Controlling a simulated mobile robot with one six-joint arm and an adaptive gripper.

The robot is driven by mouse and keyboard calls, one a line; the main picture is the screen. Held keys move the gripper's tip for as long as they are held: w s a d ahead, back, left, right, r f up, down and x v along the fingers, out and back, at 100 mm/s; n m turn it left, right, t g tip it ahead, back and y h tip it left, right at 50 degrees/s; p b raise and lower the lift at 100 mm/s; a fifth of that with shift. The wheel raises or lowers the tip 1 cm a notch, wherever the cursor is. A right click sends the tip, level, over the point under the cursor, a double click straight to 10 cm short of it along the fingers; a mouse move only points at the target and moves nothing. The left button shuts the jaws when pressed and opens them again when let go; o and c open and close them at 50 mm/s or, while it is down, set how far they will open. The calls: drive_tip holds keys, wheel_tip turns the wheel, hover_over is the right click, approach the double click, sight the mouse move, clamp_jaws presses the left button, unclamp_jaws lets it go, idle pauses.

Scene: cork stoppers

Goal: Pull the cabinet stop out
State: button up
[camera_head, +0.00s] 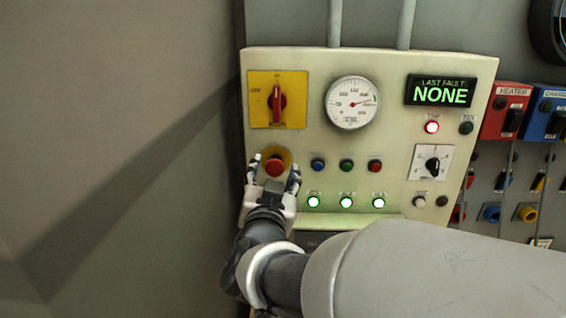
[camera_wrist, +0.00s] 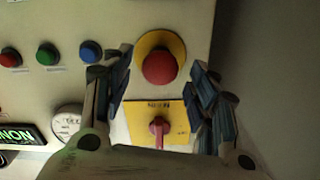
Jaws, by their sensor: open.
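The cabinet stop (camera_head: 274,167) is a red mushroom button on a round yellow backing, at the lower left of the cream panel. It also shows in the wrist view (camera_wrist: 160,68), at the upper middle. My gripper (camera_head: 273,174) is in front of it with fingers spread open. In the wrist view, one finger is on each side of the button (camera_wrist: 165,88), with gaps between. I see no clear contact, and depth is hard to tell. The head view hides the button's lower edge behind my gripper.
A red rotary switch (camera_head: 277,103) on a yellow plate is above the stop. Blue, green and red buttons (camera_head: 346,166) sit to its right, with lit white lamps (camera_head: 346,202) below. A round gauge (camera_head: 352,103) is higher up. A plain wall (camera_head: 110,150) lies left.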

drive_tip(key=s, duration=0.9)
drive_tip(key=shift+s+a, duration=0.15)
drive_tip(key=shift+s, duration=0.05)
drive_tip(key=s+d+f+n+g, duration=0.1)
drive_tip(key=s+d+f+g, duration=0.5)
drive_tip(key=s, duration=0.4)
drive_tip(key=s+d+f+n+g, duration=0.2)
drive_tip(key=s+d+f+g, duration=0.5)
drive_tip(key=s+d, duration=0.4)
drive_tip(key=shift+s+d+f+y, duration=0.2)
drive_tip(key=shift+f+y, duration=0.1)
drive_tip(key=shift+f, duration=0.45)
drive_tip(key=shift+a, duration=0.1)
